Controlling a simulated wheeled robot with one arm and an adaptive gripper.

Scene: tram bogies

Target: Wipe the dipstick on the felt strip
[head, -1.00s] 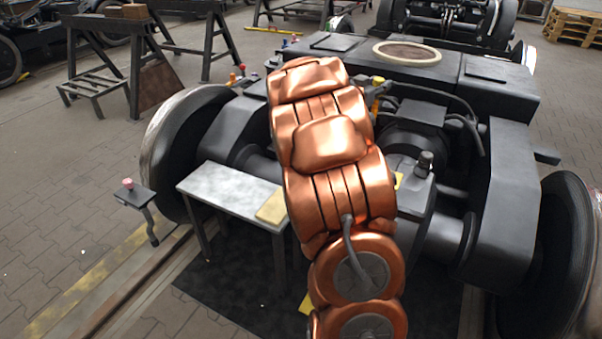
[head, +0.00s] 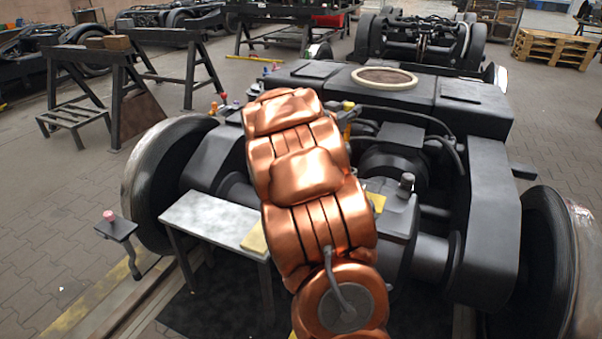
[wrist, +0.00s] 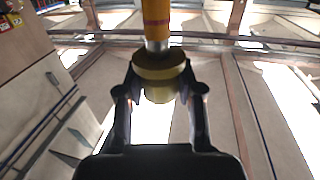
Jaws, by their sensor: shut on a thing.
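In the wrist view my gripper (wrist: 160,88) is shut on a brass-yellow knob, which I take for the head of the dipstick (wrist: 158,64). A silver neck and an orange shaft with a red band run from it out of the top edge. In the head view my copper arm hides the gripper; a small yellow and orange piece (head: 348,106) shows beside its far end and may be the dipstick. A pale yellow pad (head: 254,238), possibly the felt strip, lies at the right edge of the grey bench (head: 208,216), partly hidden by my arm.
The dark bogie (head: 490,200) fills the middle and right, with a black filler knob (head: 407,182) on its gearbox. Trestles (head: 120,95) and pallets (head: 553,47) are farther back.

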